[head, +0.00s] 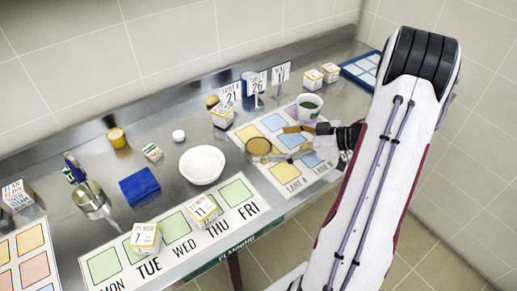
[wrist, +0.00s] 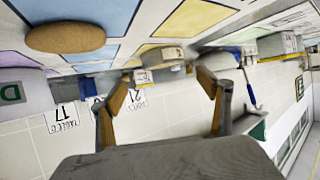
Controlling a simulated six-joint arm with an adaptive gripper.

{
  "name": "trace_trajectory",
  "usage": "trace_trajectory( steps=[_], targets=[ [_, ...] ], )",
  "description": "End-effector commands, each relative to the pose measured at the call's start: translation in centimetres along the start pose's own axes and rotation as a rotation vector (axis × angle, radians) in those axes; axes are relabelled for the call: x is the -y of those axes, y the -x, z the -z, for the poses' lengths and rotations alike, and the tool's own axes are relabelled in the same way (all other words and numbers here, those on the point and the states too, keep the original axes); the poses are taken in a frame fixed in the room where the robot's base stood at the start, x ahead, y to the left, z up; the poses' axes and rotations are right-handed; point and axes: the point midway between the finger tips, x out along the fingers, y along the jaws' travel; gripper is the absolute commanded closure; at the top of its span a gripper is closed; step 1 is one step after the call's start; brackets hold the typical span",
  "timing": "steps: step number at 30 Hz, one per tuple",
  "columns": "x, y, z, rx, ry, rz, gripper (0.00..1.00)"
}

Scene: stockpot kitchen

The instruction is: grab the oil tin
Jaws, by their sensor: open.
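No label in view reads as oil, so I cannot tell for sure which thing is the oil tin. A small round yellow tin (head: 117,138) stands at the back left of the steel counter in the head view. A round tan-topped thing (head: 259,147) sits on the coloured lane sheet, beside my fingers. My gripper (head: 284,142) is low over that sheet, far to the right of the yellow tin. In the wrist view my gripper (wrist: 160,84) is open, its tan-padded fingers apart with nothing held between them. A brown oval thing (wrist: 66,37) lies to their left there.
A white cup with green contents (head: 309,107) stands close behind my gripper. Numbered table cards (head: 257,81) and small boxes (head: 222,115) line the back.

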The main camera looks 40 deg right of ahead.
Motion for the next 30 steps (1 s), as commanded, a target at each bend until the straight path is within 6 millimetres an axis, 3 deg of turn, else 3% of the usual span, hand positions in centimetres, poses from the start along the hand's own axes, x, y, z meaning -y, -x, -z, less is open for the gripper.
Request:
trace_trajectory(
  steps=[6, 20, 30],
  targets=[
    [0.1, -1.7, -0.1, 0.001, -0.001, 0.001, 0.23],
    [0.1, -2.1, 0.0, 0.001, 0.0, 0.001, 0.23],
    [0.8, -5.3, -0.1, 0.001, 0.0, 0.003, 0.23]
  ],
)
